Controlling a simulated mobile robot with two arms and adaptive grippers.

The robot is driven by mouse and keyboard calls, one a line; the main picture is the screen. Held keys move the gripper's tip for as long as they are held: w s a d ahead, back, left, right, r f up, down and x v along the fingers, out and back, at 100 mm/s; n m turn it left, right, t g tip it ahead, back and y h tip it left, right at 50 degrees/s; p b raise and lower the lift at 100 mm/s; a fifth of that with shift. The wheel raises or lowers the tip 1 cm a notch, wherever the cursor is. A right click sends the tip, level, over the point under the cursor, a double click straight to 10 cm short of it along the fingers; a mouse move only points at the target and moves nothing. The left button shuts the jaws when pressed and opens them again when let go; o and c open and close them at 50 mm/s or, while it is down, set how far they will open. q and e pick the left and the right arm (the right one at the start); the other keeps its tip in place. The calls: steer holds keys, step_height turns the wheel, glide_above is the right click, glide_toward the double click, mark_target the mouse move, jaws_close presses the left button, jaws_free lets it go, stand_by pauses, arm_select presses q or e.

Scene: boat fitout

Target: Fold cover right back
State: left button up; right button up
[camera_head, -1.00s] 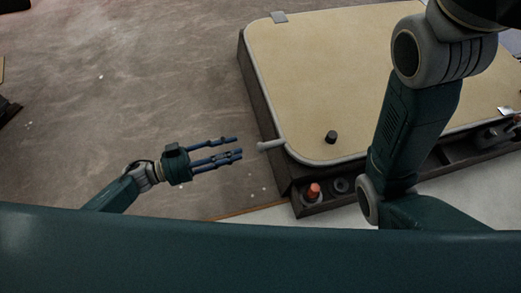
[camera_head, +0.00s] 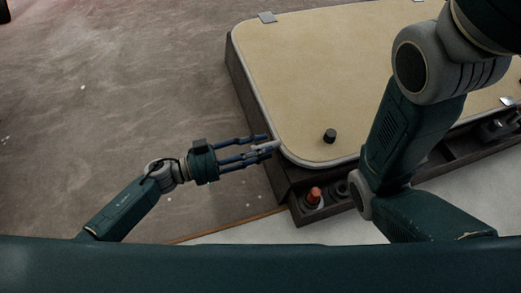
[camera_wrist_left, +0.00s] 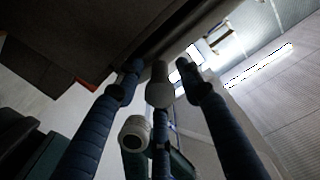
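The cover is a beige panel with rounded corners and a pale rim (camera_head: 340,70). It lies flat on a dark box (camera_head: 250,105) in the head view. A short light grey handle (camera_head: 268,147) sticks out from its near left corner. My left gripper (camera_head: 262,147) is at this handle, with its blue fingers reaching around it from the left. In the left wrist view the grey handle (camera_wrist_left: 158,90) stands between the spread fingers, with gaps to the outer two. My right arm crosses the right side of the head view, and its gripper is out of view.
A black knob (camera_head: 330,136) stands on the cover near its front edge. An orange-red knob (camera_head: 313,196) sits in the dark tray along the front of the box. A small grey plate (camera_head: 267,17) is at the far left edge. Brown floor at left is clear.

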arm_select(q)
steer(key=shift+d, duration=0.15)
jaws_close()
steer(key=shift+r, duration=0.1)
